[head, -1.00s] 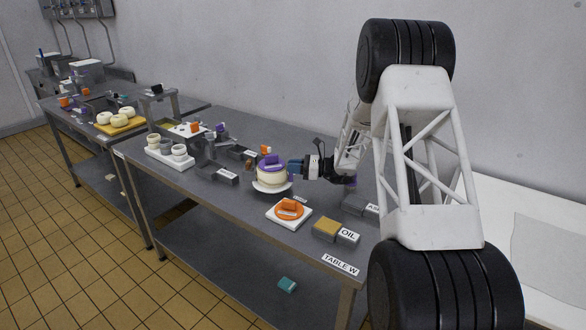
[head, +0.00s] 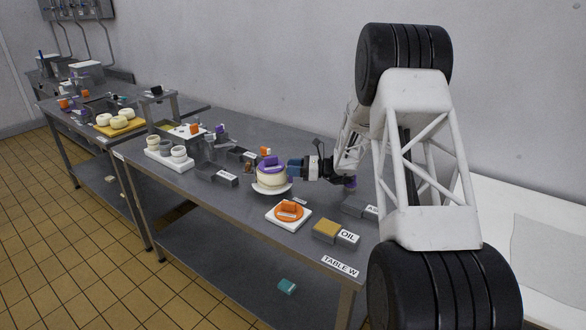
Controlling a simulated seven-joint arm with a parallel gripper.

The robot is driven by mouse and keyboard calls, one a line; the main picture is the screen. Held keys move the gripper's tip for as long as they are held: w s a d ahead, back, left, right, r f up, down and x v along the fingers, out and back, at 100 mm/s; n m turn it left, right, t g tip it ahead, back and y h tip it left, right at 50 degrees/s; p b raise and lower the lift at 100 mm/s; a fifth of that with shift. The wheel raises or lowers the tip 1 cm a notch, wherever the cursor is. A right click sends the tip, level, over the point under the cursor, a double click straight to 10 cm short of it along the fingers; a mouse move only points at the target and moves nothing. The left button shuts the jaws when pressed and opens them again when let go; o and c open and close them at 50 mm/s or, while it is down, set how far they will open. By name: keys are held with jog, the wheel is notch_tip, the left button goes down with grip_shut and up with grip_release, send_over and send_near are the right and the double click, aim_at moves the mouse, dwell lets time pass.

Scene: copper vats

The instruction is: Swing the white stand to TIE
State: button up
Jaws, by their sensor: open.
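The white stand (head: 273,189) is on the grey table, a round white plate on a base that is mostly hidden. It bears a cream cheese-like wheel (head: 271,178) with a purple block (head: 270,163) on top. My gripper (head: 294,169) is just right of the wheel at about its height, pointing left. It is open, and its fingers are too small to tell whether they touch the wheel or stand. I cannot read a TIE label anywhere.
A white board with an orange disc (head: 302,217) lies in front of the stand. An OIL block (head: 331,229) is at the table's front right. A white tray of cups (head: 170,160) and grey fixtures (head: 216,176) stand left. Bare table (head: 240,206) lies front left.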

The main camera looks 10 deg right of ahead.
jog(key=shift+r, duration=0.1)
notch_tip(320, 180, up, 4)
jog(key=shift+f, duration=0.2)
jog(key=s+r, duration=0.1)
jog(key=s, duration=1.5)
jog(key=shift+d+r, duration=0.1)
jog(key=shift+c, duration=0.2)
